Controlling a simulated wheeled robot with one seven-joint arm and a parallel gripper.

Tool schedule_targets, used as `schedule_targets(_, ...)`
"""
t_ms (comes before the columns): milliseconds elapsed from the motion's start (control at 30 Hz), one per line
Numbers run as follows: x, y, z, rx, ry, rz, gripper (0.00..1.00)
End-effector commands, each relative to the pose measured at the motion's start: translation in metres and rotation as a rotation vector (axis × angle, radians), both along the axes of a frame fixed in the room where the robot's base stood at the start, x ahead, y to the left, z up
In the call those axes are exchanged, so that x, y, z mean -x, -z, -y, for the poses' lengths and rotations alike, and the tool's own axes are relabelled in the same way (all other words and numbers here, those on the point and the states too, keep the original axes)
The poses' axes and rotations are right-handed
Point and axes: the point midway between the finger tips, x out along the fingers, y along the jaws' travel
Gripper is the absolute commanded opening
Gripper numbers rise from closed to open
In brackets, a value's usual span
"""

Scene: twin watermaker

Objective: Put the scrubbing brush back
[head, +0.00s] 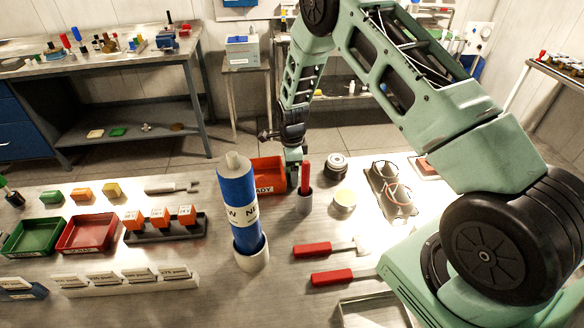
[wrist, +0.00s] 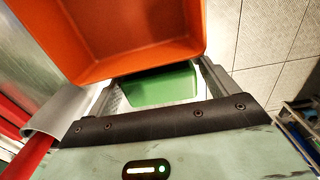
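A red handle (head: 306,174) stands upright in a small grey cup (head: 304,204), just right of the orange-red READY bin (head: 266,176). I cannot tell whether this is the scrubbing brush; no bristles show. My gripper (head: 291,172) points down between the bin and the cup, its tips largely hidden in the head view. In the wrist view its fingers (wrist: 158,92) are wide apart. A green piece (wrist: 165,86) shows between them; it does not visibly touch both fingers. The orange bin (wrist: 135,60) is close above, and the grey cup (wrist: 66,112) with its red handle (wrist: 32,155) is at left.
A blue bottle (head: 238,195) stands in a white holder left of the cup. Two red-handled tools (head: 326,249) lie in front. A round jar (head: 344,200) and a wire rack (head: 391,187) are at right. Green (head: 34,237) and red (head: 87,233) trays sit left.

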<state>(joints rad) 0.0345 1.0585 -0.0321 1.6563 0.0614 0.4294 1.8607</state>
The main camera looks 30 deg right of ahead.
Motion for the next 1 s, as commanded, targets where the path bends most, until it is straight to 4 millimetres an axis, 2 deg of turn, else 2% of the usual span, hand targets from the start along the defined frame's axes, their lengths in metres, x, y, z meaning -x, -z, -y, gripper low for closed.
schedule_targets(267,0.000,-0.001,0.000,0.000,0.000,0.000,0.90)
schedule_targets(467,-0.001,-0.013,0.000,0.000,0.000,0.003,0.90)
schedule_targets(900,-0.001,-0.096,0.000,0.000,-0.001,0.005,0.90)
schedule_targets(1000,-0.001,-0.110,0.000,0.001,0.000,0.004,0.90)
